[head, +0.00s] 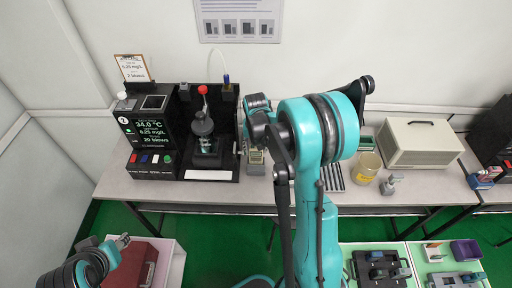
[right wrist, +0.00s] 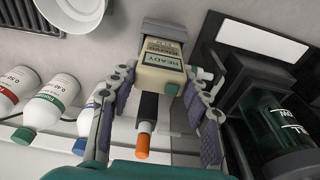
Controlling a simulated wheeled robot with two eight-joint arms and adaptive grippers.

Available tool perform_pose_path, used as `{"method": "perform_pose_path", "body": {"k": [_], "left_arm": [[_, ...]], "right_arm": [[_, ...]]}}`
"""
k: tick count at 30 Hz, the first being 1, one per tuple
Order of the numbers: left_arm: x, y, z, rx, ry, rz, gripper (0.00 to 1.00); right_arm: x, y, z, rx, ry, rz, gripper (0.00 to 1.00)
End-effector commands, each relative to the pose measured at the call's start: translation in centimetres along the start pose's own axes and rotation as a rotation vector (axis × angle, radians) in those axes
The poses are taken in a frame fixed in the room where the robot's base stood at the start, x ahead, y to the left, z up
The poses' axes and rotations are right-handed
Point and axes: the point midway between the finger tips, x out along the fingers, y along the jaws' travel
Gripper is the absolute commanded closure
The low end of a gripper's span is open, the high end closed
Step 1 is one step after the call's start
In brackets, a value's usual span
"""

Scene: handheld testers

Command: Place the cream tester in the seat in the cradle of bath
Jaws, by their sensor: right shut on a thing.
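The cream tester (right wrist: 160,78), with a label reading READY, is between the fingers of my right gripper (right wrist: 158,90) in the right wrist view. The gripper is shut on it. The bath (head: 212,172) is a black unit with a glass vessel and stirrer. I cannot clearly make out the cradle's seat. The vessel (right wrist: 272,125) stands right of the gripper in the right wrist view. My left gripper (head: 123,241) is low at the left, away from the table; its jaws are unclear.
A control box (head: 147,130) with a lit screen stands left of the vessel.

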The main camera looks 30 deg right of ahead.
Motion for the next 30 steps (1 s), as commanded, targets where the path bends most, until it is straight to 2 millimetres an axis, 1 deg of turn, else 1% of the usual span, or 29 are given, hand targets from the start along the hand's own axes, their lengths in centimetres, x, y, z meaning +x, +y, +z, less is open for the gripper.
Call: {"method": "perform_pose_path", "body": {"k": [2,3,4,5,13,17,20,27,30], "left_arm": [[0.3,0.0,0.2,0.000,0.000,0.000,0.60],[0.2,0.0,0.2,0.000,0.000,0.000,0.60],[0.2,0.0,0.1,0.000,0.000,0.000,0.60],[0.2,0.0,0.1,0.000,0.000,0.000,0.60],[0.1,0.0,0.1,0.000,0.000,0.000,0.60],[-0.3,0.0,-0.2,0.000,0.000,0.000,0.60],[-0.7,0.0,-0.5,0.000,0.000,0.000,0.60],[-2.0,0.0,-1.5,0.000,0.000,0.000,0.60],[-2.4,0.0,-1.8,0.000,0.000,0.000,0.60]], "right_arm": [[0.4,0.0,0.1,0.000,0.000,0.000,0.99],[0.3,0.0,0.0,0.000,0.000,0.000,0.42],[0.3,0.0,0.0,0.000,0.000,0.000,0.34],[0.2,0.0,0.0,0.000,0.000,0.000,0.32],[0.2,0.0,0.0,0.000,0.000,0.000,0.32],[-0.6,0.0,0.0,0.000,0.000,0.000,0.32],[-2.3,0.0,0.0,0.000,0.000,0.000,0.32],[-7.8,0.0,0.0,0.000,0.000,0.000,0.32],[-9.7,0.0,0.0,0.000,0.000,0.000,0.32]]}}
